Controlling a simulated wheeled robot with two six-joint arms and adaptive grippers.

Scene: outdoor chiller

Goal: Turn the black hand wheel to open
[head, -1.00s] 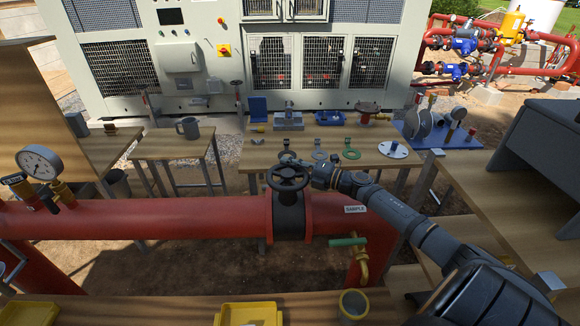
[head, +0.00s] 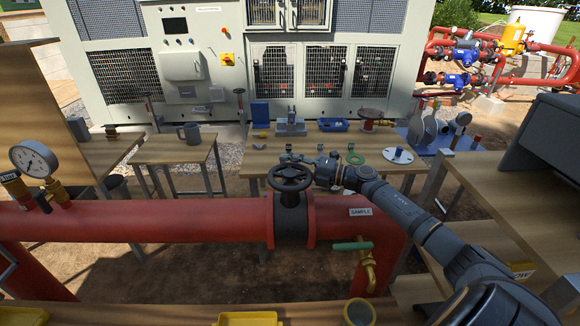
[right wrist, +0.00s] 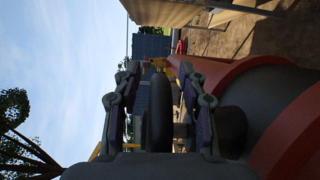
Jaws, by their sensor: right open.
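The black hand wheel (head: 290,178) sits on top of a dark valve body in the red pipe, at the middle of the head view. My right gripper (head: 301,160) reaches in from the right, at the far right side of the wheel rim. In the right wrist view the gripper (right wrist: 158,78) is open, with one finger on each side of the wheel rim (right wrist: 159,112), which shows edge-on. Gaps show between fingers and rim. The wheel hides part of the fingertips in the head view. My left gripper is not in view.
The red pipe (head: 150,220) crosses in front. A pressure gauge (head: 35,160) stands at left. A green-handled tap (head: 352,246) hangs below the SAMPLE label. A dark box (head: 545,140) stands at right.

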